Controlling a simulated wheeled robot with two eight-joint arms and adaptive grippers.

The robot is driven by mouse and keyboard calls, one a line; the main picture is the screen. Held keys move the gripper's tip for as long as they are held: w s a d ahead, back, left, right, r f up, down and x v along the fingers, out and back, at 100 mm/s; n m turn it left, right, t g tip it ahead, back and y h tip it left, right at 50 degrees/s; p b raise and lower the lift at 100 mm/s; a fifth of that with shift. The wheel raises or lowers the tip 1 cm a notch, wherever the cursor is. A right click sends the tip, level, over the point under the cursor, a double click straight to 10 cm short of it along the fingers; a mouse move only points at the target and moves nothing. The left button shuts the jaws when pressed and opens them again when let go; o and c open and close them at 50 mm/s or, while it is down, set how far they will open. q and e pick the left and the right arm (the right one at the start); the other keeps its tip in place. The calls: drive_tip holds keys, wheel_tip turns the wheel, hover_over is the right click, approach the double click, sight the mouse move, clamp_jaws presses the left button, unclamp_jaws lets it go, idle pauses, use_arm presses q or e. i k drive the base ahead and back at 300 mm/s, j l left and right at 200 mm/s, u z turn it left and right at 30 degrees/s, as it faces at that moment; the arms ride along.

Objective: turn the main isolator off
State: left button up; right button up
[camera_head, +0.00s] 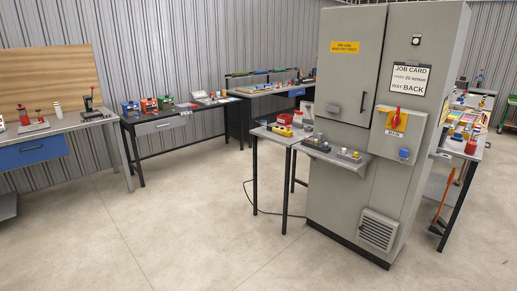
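The main isolator (397,119) is a red rotary handle on a yellow plate. It is on a grey box (410,141) on the front of the tall grey cabinet (345,165), at the right of the head view. The handle looks roughly upright. A small blue label (404,153) sits below it, and its text is too small to read surely. A job card (409,77) above it reads "way back". Neither of my grippers shows in this view.
A narrow shelf (332,158) with small parts juts from the cabinet front. A small table (272,136) stands left of the cabinet, with a cable on the floor. Workbenches (60,130) line the back wall. The concrete floor (180,220) at front left is clear.

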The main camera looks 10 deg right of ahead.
sight(396, 121)
drive_tip(key=i+z, duration=0.35)
drive_tip(key=i, duration=0.3)
drive_tip(key=i+j+z, duration=0.2)
drive_tip(key=i+z, duration=0.2)
drive_tip(key=i, duration=0.2)
drive_tip(key=i+l+z, duration=0.15)
drive_tip(key=i+z, duration=0.15)
drive_tip(key=i, duration=0.45)
drive_tip(key=i+z, duration=0.3)
drive_tip(key=i, duration=0.45)
